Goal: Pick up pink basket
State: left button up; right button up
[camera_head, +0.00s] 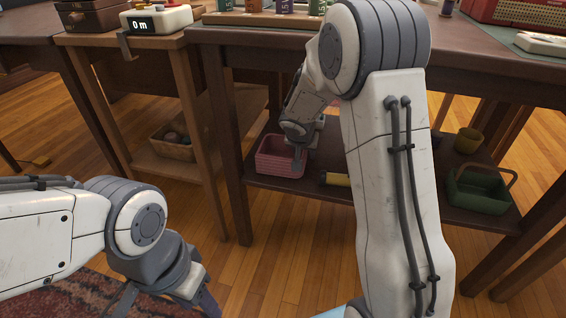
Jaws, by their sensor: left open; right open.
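The pink basket (274,158) sits upright on the low shelf under the dark wooden table, left of the picture's middle. My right arm reaches down in front of the table, and its gripper (297,165) is at the basket's right side, with a finger overlapping the basket's right rim. I cannot tell whether it touches the basket. The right gripper is open. My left gripper (165,305) is low at the left, open and empty, well apart from the basket.
A table leg (232,170) stands just left of the pink basket. A wooden crate (172,143) sits on the neighbouring table's shelf. Open floor lies in front.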

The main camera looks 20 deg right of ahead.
jog(key=shift+x, duration=0.75)
jog(key=shift+c, duration=0.3)
grip_shut()
jog(key=shift+r, duration=0.1)
dwell(0.4)
